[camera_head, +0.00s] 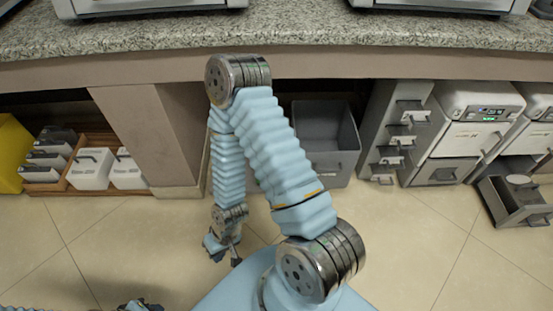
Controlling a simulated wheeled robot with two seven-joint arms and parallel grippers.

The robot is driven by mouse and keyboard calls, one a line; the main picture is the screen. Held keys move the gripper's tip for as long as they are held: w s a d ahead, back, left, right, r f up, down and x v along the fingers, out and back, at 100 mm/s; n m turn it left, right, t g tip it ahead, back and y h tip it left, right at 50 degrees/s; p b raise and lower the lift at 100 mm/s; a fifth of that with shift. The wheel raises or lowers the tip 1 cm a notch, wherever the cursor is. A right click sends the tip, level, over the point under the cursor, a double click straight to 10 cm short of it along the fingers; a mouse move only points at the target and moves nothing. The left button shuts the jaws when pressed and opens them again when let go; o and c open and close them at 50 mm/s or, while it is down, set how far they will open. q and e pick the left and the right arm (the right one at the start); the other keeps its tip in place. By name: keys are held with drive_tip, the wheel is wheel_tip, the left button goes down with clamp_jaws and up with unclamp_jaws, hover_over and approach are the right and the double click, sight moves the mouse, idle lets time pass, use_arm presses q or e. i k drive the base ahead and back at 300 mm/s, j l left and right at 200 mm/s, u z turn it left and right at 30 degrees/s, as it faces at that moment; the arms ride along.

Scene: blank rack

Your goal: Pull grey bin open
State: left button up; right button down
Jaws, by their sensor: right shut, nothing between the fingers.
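The grey bin (328,160) stands on the floor under the counter, right of the middle, with its open top facing up and its dark inside showing. My blue-sleeved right arm crosses in front and hides its left part. My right gripper (225,254) hangs low over the floor, left of the bin and apart from it. It is shut and empty. A dark part of my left gripper (140,305) shows at the bottom edge, far from the bin; its fingers are not clear.
A granite counter (310,35) runs across the top. A brown support panel (150,130) stands left of my arm. White bins (90,168) sit in a wooden crate further left. Grey drawers (400,130) and white machines (470,120) stand at right.

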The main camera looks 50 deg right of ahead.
sight(326, 130)
drive_tip(key=z, duration=2.1)
drive_tip(key=i+l+u, duration=0.2)
drive_tip(key=l, duration=0.15)
drive_tip(key=i+l+u, duration=0.2)
drive_tip(key=l, duration=0.15)
drive_tip(key=l+u, duration=0.2)
drive_tip(key=l, duration=0.15)
